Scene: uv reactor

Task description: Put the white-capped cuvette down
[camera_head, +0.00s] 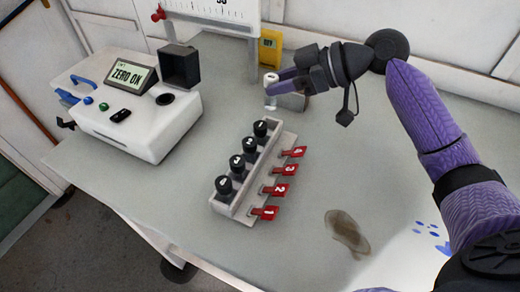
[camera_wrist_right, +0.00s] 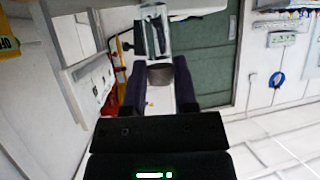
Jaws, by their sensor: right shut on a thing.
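My right gripper (camera_head: 272,88) reaches in from the right, above the back of the bench. It is shut on the white-capped cuvette (camera_head: 271,77), whose pale cap shows above the purple fingers. The cuvette looks about upright, and the fingers hide part of its body. In the right wrist view, the two purple fingers (camera_wrist_right: 152,83) stand on either side of a small grey piece, with a clear, pale-edged shape (camera_wrist_right: 152,38) just beyond. I cannot tell how far the cuvette's base is from the bench. My left gripper is not in view.
A rack (camera_head: 237,203) with several black-capped cuvettes and red numbered tabs stands mid-bench. The white instrument (camera_head: 150,130), its display reading "ZERO ON", has its dark lid (camera_head: 180,66) raised. A yellow meter (camera_head: 270,45) stands behind. A brown stain (camera_head: 347,232) marks the bench's front right.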

